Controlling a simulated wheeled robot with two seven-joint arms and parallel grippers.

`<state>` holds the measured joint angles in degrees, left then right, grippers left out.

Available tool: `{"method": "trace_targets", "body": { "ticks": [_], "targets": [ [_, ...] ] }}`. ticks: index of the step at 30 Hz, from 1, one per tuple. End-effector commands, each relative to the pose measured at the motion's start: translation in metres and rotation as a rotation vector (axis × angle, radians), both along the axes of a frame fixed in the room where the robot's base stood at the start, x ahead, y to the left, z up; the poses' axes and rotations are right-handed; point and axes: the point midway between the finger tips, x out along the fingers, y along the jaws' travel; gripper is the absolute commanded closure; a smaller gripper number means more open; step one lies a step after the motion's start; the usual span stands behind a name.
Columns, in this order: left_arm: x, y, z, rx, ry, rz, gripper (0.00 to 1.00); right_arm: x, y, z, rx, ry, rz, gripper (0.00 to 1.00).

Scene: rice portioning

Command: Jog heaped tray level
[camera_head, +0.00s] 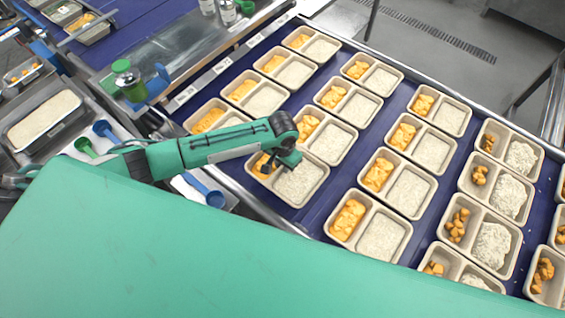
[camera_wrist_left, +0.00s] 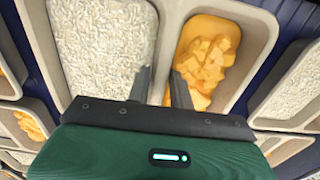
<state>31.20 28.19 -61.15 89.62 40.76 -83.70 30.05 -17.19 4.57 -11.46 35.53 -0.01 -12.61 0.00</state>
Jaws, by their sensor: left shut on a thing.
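The tray at my left gripper (camera_head: 272,167) is a beige two-compartment tray (camera_head: 298,205) at the near left end of the belt. White rice (camera_head: 299,183) fills its right compartment and looks fairly flat in the head view. Orange chunks in sauce lie in the left compartment, partly hidden by my gripper. In the left wrist view, the fingers (camera_wrist_left: 160,82) straddle the divider (camera_wrist_left: 168,45) between the rice (camera_wrist_left: 105,45) and the orange chunks (camera_wrist_left: 208,65). The gripper is shut on that divider. My right gripper is not in view.
Several similar trays stand in rows on the blue belt (camera_head: 318,208), close around the held tray. Trays on the right (camera_head: 508,196) hold mounded rice. At left are a rice pan (camera_head: 44,118), blue scoop (camera_head: 205,192), green scoop (camera_head: 86,147) and green-capped bottle (camera_head: 130,83).

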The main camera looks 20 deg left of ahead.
Motion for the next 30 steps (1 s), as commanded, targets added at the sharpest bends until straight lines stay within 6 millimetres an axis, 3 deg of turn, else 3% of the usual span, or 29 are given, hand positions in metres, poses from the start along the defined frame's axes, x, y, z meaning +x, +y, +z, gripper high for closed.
{"method": "trace_targets", "body": {
  "ticks": [30],
  "targets": [
    [-0.001, -0.001, -0.016, 0.001, 0.0, 0.001, 1.0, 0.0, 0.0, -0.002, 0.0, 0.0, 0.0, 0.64]
  ]
}}
